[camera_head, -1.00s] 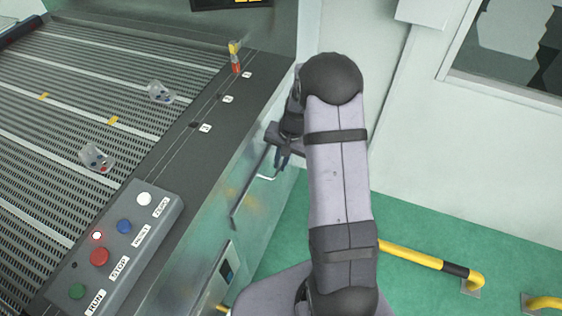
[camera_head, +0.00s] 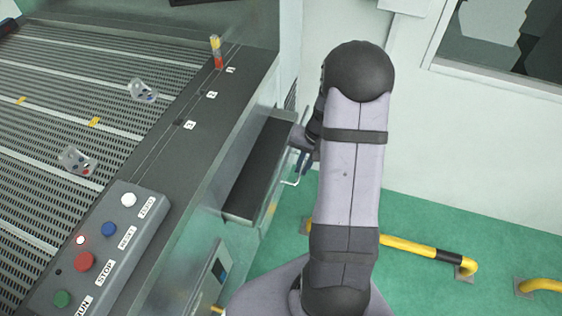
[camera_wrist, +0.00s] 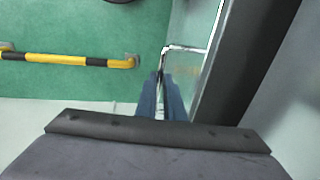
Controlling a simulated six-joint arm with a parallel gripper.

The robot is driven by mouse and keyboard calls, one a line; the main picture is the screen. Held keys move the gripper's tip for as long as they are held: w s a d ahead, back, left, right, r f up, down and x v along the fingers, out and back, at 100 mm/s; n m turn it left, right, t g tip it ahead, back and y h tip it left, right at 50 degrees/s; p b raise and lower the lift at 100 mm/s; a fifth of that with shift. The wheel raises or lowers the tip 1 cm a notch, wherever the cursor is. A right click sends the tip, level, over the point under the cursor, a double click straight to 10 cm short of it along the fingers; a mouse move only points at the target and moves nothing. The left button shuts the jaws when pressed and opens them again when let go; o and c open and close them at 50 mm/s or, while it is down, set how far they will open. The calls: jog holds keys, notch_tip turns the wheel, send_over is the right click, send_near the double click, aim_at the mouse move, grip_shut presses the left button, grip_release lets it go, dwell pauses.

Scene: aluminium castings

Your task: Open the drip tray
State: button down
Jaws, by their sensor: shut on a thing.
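The drip tray (camera_head: 253,172) stands pulled out from the side of the machine, with its dark inside showing in the head view. Its dark interior also runs along the right in the wrist view (camera_wrist: 238,62). A thin metal handle (camera_head: 292,183) sticks out from the tray's front. My gripper (camera_head: 303,163) is at this handle, partly hidden by my arm in the head view. In the wrist view its two blue fingers (camera_wrist: 163,88) are shut on the handle bar (camera_wrist: 184,47). How far in the tray's back end sits cannot be told.
A control box (camera_head: 105,240) with several buttons sits on the machine's edge beside the slatted conveyor (camera_head: 60,110). Two clear pieces lie on the conveyor. A yellow and black floor rail (camera_head: 400,248) stands right of my arm.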

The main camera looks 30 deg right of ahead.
jog(key=s+d+b, duration=0.1)
jog(key=s+d, duration=0.6)
jog(key=shift+d, duration=0.1)
jog(key=c, duration=1.9)
grip_release()
jog(key=shift+o, duration=0.2)
jog(key=shift+r, duration=0.1)
notch_tip(320, 180, up, 7)
jog(key=s+b, duration=0.1)
jog(key=shift+d, duration=0.45)
